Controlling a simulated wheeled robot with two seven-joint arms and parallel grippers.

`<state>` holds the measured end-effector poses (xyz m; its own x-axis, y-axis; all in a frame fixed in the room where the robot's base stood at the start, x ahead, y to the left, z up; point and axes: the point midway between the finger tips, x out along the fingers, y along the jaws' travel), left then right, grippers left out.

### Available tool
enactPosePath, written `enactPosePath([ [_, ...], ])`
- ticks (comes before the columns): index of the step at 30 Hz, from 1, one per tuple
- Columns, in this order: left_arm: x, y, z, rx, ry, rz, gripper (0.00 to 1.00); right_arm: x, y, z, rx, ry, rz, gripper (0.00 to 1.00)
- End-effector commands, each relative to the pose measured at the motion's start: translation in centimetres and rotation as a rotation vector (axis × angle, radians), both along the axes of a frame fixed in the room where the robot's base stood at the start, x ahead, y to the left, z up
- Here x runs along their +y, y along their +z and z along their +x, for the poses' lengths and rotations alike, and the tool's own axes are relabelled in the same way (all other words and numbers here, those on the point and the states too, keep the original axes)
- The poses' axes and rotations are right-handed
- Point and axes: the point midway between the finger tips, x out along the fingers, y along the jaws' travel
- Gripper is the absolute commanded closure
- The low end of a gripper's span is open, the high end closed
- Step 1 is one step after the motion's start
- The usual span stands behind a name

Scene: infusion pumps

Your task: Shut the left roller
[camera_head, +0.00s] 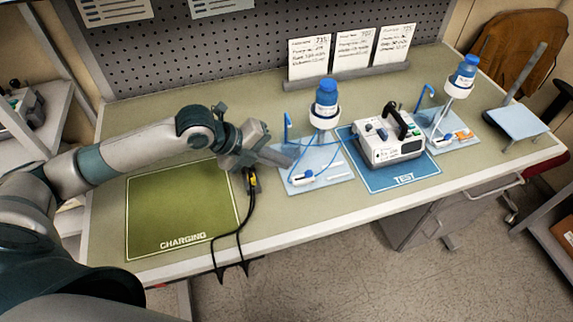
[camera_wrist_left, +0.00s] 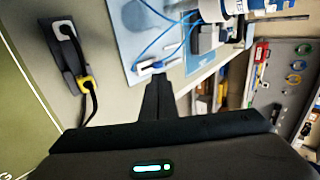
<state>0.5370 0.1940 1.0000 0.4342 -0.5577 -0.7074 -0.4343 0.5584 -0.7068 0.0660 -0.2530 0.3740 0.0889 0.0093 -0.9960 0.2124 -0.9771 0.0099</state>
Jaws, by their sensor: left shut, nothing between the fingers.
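The left roller (camera_head: 305,174) is a small white and blue clamp on the light-blue base plate (camera_head: 318,183) of the left bottle stand. A blue tube runs to it. In the left wrist view the roller (camera_wrist_left: 150,66) lies just beyond my fingertips. My left gripper (camera_head: 292,157) reaches in from the left over the plate's left edge, its fingers shut and empty. In the left wrist view the closed fingers (camera_wrist_left: 158,82) point toward the roller; I cannot tell whether they touch it. My right gripper is not in view.
A blue bottle (camera_head: 327,92) stands above the plate. A white pump (camera_head: 388,143) sits on the blue TEST mat (camera_head: 402,178) to the right, with a second stand beyond. The green CHARGING mat (camera_head: 180,210) is bare.

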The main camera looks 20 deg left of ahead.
Motion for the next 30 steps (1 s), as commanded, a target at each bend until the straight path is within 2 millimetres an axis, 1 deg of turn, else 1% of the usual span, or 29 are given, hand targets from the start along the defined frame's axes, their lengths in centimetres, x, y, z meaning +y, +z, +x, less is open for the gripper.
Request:
enactPosePath([
  [1, 0.5, 0.3, -0.3, -0.003, 0.000, 0.003, 1.00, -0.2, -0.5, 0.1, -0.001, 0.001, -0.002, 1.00],
  [6, 2.0, 2.0, -1.4, -0.002, 0.000, 0.004, 1.00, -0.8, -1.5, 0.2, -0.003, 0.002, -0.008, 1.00],
  [10, 2.8, 3.3, -2.1, -0.002, 0.001, 0.003, 1.00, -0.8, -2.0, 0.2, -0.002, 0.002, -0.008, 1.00],
  [15, 3.5, 4.3, -2.7, 0.001, -0.001, 0.002, 1.00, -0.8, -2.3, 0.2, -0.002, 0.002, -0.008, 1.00],
  [21, 3.7, 4.7, -3.0, 0.000, -0.001, 0.001, 1.00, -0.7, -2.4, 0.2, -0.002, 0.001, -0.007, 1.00],
  [30, 3.7, 4.7, -2.9, 0.001, 0.000, 0.001, 1.00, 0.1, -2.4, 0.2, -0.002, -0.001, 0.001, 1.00],
])
